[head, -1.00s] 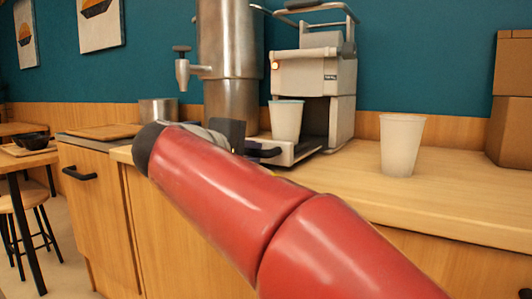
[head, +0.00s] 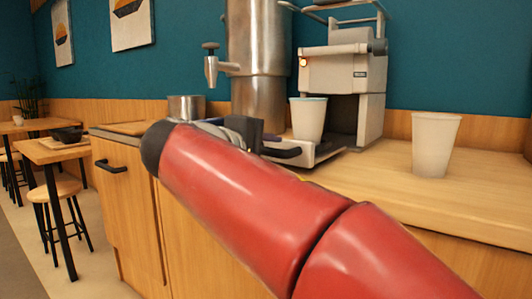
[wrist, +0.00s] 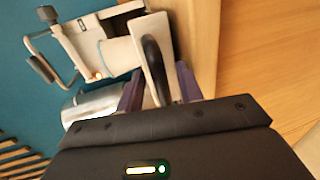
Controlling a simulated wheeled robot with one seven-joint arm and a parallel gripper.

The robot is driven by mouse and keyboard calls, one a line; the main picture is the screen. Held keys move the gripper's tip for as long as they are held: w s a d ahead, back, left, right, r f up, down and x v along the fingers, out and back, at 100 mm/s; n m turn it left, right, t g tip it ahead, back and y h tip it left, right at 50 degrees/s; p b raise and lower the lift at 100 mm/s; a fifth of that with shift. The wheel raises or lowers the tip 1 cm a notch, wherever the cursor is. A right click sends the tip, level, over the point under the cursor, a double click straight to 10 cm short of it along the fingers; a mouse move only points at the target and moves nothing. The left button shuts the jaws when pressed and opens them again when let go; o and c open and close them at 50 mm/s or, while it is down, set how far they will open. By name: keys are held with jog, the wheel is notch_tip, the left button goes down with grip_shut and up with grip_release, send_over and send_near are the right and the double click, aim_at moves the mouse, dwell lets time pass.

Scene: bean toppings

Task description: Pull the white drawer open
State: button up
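The white drawer (head: 328,152) is the low tray at the base of the white machine. It is at least partly out and has a black handle (head: 287,152). A white cup (head: 308,119) stands on it. My gripper (head: 247,132) is at the handle, partly hidden behind my red arm. In the wrist view the black handle (wrist: 157,72) runs between the two dark purple fingers of my gripper (wrist: 160,85). Gaps show on both sides of the handle, so the fingers look open around it. The drawer's white front (wrist: 159,45) is just beyond them.
The white machine (head: 340,72) stands on a wooden counter (head: 470,190). A second white cup (head: 435,145) is to its right. A steel boiler (head: 257,60) stands to its left. Below, a wooden cabinet has its own black handle (head: 112,165).

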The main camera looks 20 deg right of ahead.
jog(key=v, duration=0.7)
jog(key=shift+s+a+p, duration=0.25)
jog(key=shift+a+p, duration=0.05)
jog(key=shift+p, duration=0.15)
jog(key=shift+r, duration=0.1)
jog(key=s+d+f+m+g+y+p, duration=0.2)
jog(key=s+f+y, duration=0.4)
jog(key=f, duration=0.6)
jog(key=s+d+f+m+g+y+p, duration=0.2)
jog(key=s+f+m+y+p, duration=0.3)
jog(key=s+f, duration=0.4)
notch_tip(320, 180, down, 3)
jog(key=shift+s+d+m+y+p, duration=0.25)
jog(key=shift+d+m+y+p, duration=0.05)
jog(key=shift+d+y+p, duration=0.4)
